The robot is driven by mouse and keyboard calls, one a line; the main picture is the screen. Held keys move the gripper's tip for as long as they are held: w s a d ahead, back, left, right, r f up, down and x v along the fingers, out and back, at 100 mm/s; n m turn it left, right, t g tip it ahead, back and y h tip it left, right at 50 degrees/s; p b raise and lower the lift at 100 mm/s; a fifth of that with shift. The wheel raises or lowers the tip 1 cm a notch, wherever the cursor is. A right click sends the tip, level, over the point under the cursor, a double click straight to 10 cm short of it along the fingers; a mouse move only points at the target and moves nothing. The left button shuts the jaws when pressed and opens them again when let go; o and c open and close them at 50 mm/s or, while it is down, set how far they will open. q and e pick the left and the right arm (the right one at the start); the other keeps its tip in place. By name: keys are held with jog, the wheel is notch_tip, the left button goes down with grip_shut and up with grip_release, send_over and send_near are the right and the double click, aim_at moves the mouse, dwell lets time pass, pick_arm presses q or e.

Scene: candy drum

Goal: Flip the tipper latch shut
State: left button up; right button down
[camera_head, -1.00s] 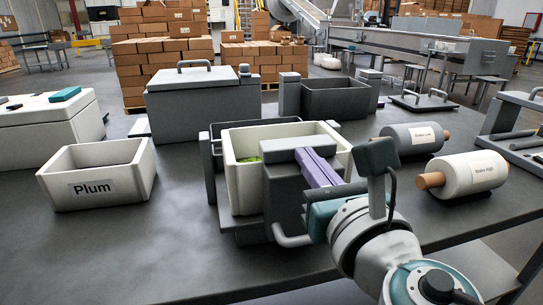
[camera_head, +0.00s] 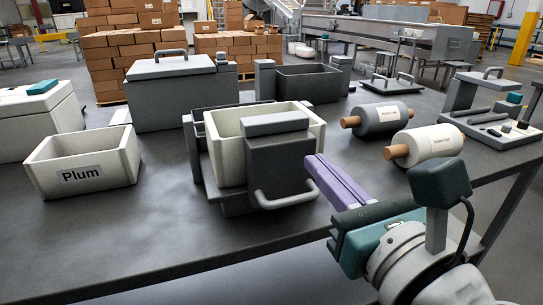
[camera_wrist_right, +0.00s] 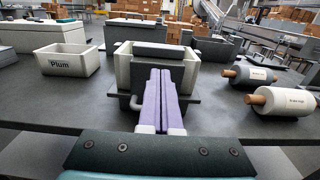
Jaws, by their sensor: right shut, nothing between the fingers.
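The tipper (camera_head: 282,165) is a dark grey frame on the table, holding an upright cream bin (camera_head: 227,160). A dark flat block (camera_head: 275,124), which looks like the latch, lies level across the top of its front plate, at the bin's near rim. A grey handle loop sticks out below. My right gripper (camera_head: 316,162) has its long purple fingers together and empty, just right of the tipper's front plate and apart from it in the head view. In the right wrist view the fingertips (camera_wrist_right: 160,72) overlap the front plate below the block (camera_wrist_right: 163,49). My left gripper is out of view.
A cream Plum bin (camera_head: 82,165) stands left, with a lidded grey box (camera_head: 170,92) behind. Two labelled rollers, grey (camera_head: 380,117) and white (camera_head: 430,146), lie right of the tipper. A tool tray (camera_head: 500,130) is at far right. The front left table is clear.

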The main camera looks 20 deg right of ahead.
jog(key=s, duration=0.2)
jog(key=shift+s, duration=0.4)
